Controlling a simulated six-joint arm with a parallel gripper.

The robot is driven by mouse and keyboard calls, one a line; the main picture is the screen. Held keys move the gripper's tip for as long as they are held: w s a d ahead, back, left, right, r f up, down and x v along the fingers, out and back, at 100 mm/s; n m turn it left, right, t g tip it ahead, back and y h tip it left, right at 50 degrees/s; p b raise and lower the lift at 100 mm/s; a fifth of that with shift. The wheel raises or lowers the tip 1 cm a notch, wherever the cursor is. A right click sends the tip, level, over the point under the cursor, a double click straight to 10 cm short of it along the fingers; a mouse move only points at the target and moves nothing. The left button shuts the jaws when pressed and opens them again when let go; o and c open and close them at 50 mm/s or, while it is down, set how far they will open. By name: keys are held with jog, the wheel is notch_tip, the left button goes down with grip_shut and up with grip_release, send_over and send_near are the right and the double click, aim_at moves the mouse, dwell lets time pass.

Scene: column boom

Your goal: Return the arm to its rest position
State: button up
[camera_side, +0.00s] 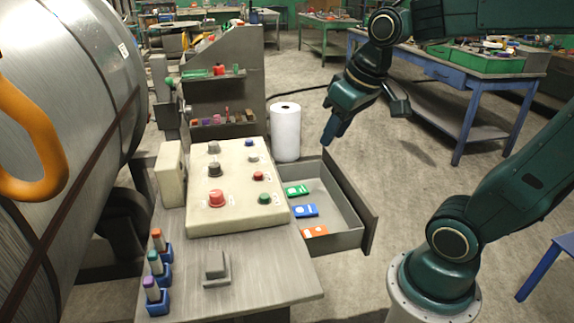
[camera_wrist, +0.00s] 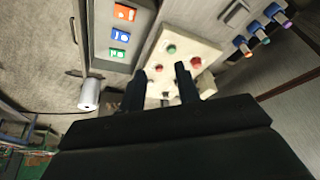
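My arm is dark green and stands on a round pale base at the right in the side view. Its end hangs in the air, tilted down. My gripper (camera_side: 332,132) is above the open drawer (camera_side: 368,212) and right of the white roll, touching nothing that I can see. In the wrist view my gripper (camera_wrist: 160,82) shows two dark fingers standing apart with nothing between them. The control panel (camera_wrist: 180,55) shows beyond and between them.
The panel (camera_side: 235,208) carries several knobs and buttons. The drawer holds green, blue and orange cards. A white roll (camera_side: 286,130) stands behind it. A large metal coil (camera_side: 70,110) fills the left. A blue workbench (camera_side: 450,80) stands behind my arm at the right.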

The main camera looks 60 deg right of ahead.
jog(key=s+a+f+n+t, duration=0.1)
jog(key=s+a, duration=0.3)
jog(key=s, duration=0.3)
jog(key=shift+a+n+y, duration=0.3)
jog(key=shift+a+n, duration=0.05)
jog(key=shift+n, duration=0.05)
